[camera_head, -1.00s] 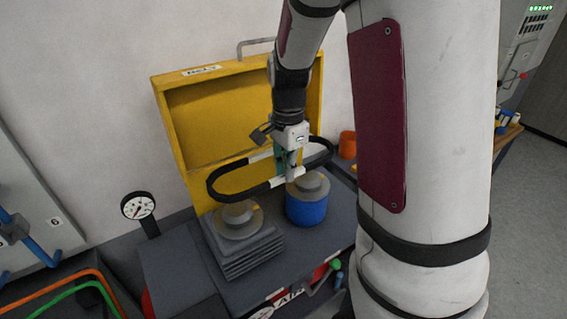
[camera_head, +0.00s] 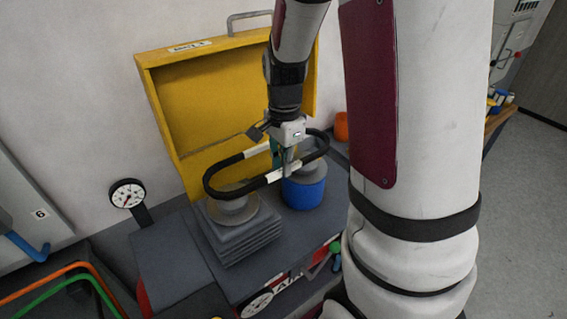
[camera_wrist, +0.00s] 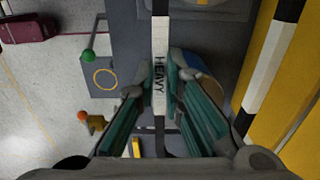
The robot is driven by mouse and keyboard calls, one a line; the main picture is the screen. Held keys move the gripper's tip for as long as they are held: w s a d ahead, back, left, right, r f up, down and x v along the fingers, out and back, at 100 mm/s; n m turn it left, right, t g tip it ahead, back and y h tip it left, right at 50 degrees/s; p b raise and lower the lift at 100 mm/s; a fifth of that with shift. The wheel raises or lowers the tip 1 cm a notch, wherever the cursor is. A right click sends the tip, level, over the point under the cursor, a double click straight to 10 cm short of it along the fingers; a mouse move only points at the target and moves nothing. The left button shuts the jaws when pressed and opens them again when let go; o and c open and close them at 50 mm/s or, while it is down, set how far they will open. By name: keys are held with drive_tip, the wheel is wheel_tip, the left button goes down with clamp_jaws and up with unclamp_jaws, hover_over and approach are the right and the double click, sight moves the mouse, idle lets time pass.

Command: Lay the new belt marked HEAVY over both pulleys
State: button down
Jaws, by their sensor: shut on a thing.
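The black belt (camera_head: 215,172) is a long oval loop with white sections. Its white label reading HEAVY (camera_wrist: 160,70) sits between the fingers in the wrist view. My gripper (camera_head: 287,170) is shut on the near strand of the belt and holds the loop roughly level. The loop hangs above the two pulleys, and its height over them is hard to tell. The left pulley is grey (camera_head: 232,210), on a stepped grey block. The right pulley (camera_head: 303,172) is grey on top of a blue motor body (camera_head: 304,194), partly hidden by the belt and gripper.
The open yellow guard (camera_head: 205,105) stands close behind the belt and pulleys. A pressure gauge (camera_head: 127,193) is at the left, with orange and green hoses (camera_head: 75,268) below it. An orange cup (camera_head: 342,126) stands behind at the right. A stepped grey block (camera_head: 240,240) carries the left pulley.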

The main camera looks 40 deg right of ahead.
drive_tip(key=shift+f, duration=0.15)
drive_tip(key=shift+f+p, duration=0.45)
drive_tip(key=shift+f, duration=0.05)
drive_tip(key=shift+w+f+b, duration=0.1)
drive_tip(key=shift+f+b, duration=0.25)
drive_tip(key=shift+f, duration=0.25)
drive_tip(key=shift+f+b, duration=1.35)
drive_tip(key=shift+f, duration=0.8)
drive_tip(key=c, duration=1.6)
unclamp_jaws()
drive_tip(key=r, duration=1.2)
drive_tip(key=shift+s, duration=0.2)
